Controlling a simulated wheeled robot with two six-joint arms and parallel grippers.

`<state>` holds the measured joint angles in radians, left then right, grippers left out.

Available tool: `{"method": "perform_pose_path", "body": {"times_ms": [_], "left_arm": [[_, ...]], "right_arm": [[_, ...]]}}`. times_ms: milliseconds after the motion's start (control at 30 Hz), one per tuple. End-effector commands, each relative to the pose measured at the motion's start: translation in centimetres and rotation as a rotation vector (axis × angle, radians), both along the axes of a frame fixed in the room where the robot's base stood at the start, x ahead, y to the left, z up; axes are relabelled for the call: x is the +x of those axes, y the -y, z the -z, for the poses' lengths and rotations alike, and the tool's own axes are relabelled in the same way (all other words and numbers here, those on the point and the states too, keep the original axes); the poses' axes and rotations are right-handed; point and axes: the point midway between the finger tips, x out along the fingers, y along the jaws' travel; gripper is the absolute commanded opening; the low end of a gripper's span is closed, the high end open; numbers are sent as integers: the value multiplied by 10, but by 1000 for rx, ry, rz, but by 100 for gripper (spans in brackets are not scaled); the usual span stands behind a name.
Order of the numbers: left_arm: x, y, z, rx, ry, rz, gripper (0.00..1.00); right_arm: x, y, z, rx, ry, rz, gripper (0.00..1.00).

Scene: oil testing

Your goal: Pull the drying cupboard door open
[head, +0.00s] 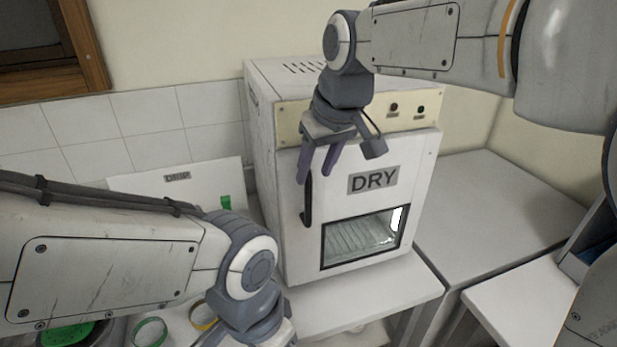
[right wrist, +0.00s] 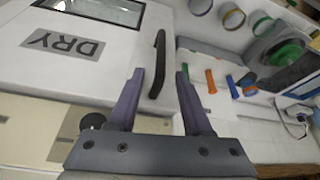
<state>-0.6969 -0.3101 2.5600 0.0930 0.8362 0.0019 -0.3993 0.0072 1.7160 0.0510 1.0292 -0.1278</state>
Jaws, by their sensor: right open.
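The drying cupboard (head: 262,130) is a white box whose white door (head: 290,262) is marked DRY and has a low window. The door looks shut. Its black upright handle (head: 308,200) is on the door's left side; it also shows in the right wrist view (right wrist: 159,62). My right gripper (head: 318,170) is open and empty, in front of the door by the handle's upper end. In the right wrist view its fingertips (right wrist: 160,74) frame the handle, apart from it as far as I can tell. My left gripper is mostly cut off at the bottom edge of the head view.
A white board marked DRIP (head: 178,178) stands left of the cupboard. Green (head: 150,332) and yellow (head: 204,316) rings are on the bench at lower left. A clear white worktop (head: 490,205) lies right of the cupboard. The right wrist view shows colored items (right wrist: 233,86) beyond the handle.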

Motion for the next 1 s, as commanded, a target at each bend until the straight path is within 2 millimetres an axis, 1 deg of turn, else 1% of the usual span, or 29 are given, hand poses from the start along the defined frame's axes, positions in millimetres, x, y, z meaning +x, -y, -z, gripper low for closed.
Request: {"method": "perform_pose_path", "body": {"times_ms": [100,300,500,733,767,800,867,900,1000], "left_arm": [[0,0,-6,0,0,0,50],[0,0,-11,0,0,0,50],[0,0,-12,0,0,-1,50],[0,0,-12,0,0,-1,50],[0,0,-12,0,0,-1,50],[0,0,-12,0,0,0,50],[0,0,-12,0,0,-1,50],[0,0,-12,0,0,-1,50],[0,0,-12,0,0,-1,50]], "right_arm": [[7,-4,21,-2,-5,-1,50],[17,-10,49,-1,-3,-1,50],[21,-13,61,0,0,-1,50],[21,-13,61,0,0,-1,50],[21,-13,61,0,0,-1,46],[21,-13,61,1,1,-1,30],[21,-13,61,1,1,-1,8],[21,-13,61,1,1,-1,0],[21,-13,61,1,1,-1,0]]}}
